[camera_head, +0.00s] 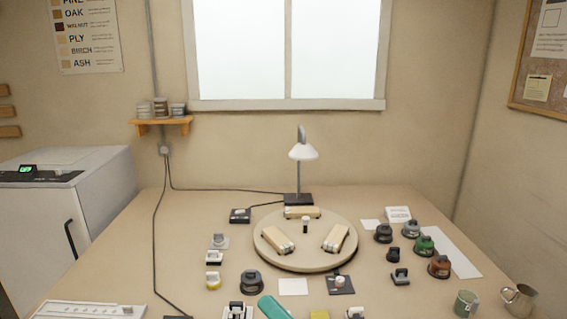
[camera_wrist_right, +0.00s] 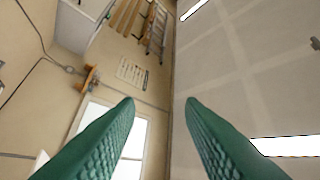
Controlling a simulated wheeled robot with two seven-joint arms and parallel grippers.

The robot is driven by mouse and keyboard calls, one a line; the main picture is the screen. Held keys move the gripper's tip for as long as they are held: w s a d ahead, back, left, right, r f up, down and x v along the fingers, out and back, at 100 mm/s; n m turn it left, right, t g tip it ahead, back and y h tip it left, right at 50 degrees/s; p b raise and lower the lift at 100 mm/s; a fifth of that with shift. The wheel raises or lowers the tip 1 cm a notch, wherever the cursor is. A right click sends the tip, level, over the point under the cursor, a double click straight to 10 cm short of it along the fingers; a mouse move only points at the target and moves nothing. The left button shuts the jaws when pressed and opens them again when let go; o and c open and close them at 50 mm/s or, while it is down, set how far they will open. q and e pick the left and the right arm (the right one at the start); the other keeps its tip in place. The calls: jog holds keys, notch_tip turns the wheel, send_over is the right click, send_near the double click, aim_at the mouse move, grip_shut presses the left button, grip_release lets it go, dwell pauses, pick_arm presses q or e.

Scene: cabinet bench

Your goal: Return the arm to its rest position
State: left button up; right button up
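My right gripper (camera_wrist_right: 160,103) shows in the right wrist view as two dark green, ribbed fingers. The fingers stand well apart with nothing between them, so it is open and empty. Behind the fingers are the wall, the window (camera_wrist_right: 134,148) and the ceiling; no bench top shows there, and the gripper is clear of the bench things. In the head view I cannot make out either gripper for sure. A teal piece (camera_head: 276,308) is cut off by the bottom edge there; I cannot tell what it is. My left gripper is not in view.
The bench holds a round turntable (camera_head: 264,250) bearing tan blocks, with a white lamp (camera_head: 303,152) behind it. Several dark and coloured round pieces stand right, near a metal mug (camera_head: 518,297). A small wall shelf (camera_head: 160,123) holds tins.

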jog(key=w+d+f+m+t+h, duration=0.2)
jog(key=d+m+t+h, duration=0.15)
jog(key=m+h, duration=0.35)
jog(key=w+d+f+m+t+h, duration=0.25)
jog(key=d+m+h, duration=0.2)
jog(key=m, duration=0.35)
jog(key=s+d+f+m+g+h, duration=0.2)
jog(key=d+f+m+g+h, duration=0.15)
jog(key=d+f+m, duration=0.2)
jog(key=s+d+f+m+g+h, duration=0.3)
jog(key=d+f+m+h, duration=0.15)
jog(key=f+m, duration=0.25)
jog(key=s+d+f+m+g+y, duration=0.1)
jog(key=s+d+f+m+g, duration=0.15)
jog(key=s+f+g, duration=0.5)
jog(key=s+d+f+m+g, duration=0.15)
jog(key=s+f+m, duration=0.25)
jog(key=s, duration=0.6)
notch_tip(320, 180, down, 29)
jog(key=s+g, duration=0.2)
jog(key=s+d+f+g, duration=0.1)
jog(key=s+d+f, duration=0.1)
jog(key=s+f, duration=1.1)
jog(key=s, duration=0.2)
jog(key=shift+s+d+f+n, duration=0.25)
jog(key=shift+s+f+n, duration=0.05)
jog(key=shift+s, duration=0.05)
